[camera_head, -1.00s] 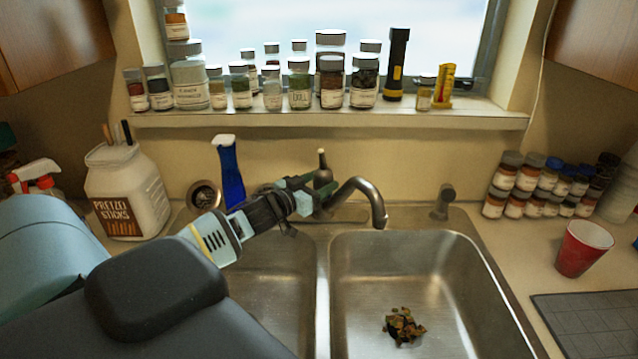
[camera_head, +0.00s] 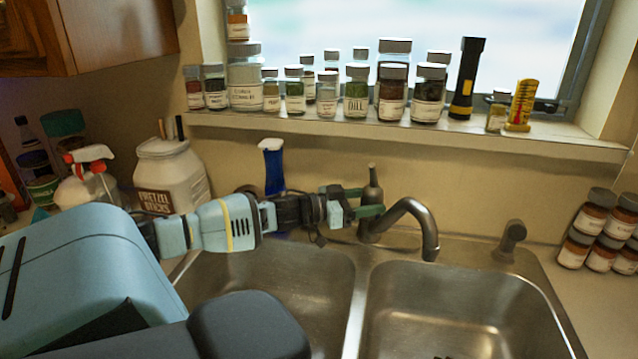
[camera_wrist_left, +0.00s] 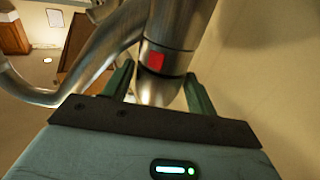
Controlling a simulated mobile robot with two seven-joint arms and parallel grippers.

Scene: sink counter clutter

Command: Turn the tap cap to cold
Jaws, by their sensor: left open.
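The metal tap (camera_head: 408,211) stands behind the divider of the double sink, its spout curving over the right basin. Its cap (camera_head: 372,192) rises at the base with a narrow upright lever. In the left wrist view, the cap (camera_wrist_left: 168,57) carries a red square mark facing the camera. My left gripper (camera_head: 366,203) reaches in from the left at the cap. It is open, with one green finger on each side of the cap; I cannot tell whether either finger touches it. My right gripper is out of view.
A pretzel sticks jar (camera_head: 172,176) is at left. Several jars and a flashlight (camera_head: 467,80) line the window sill (camera_head: 400,132) above. A short metal fixture (camera_head: 510,240) stands right of the tap.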

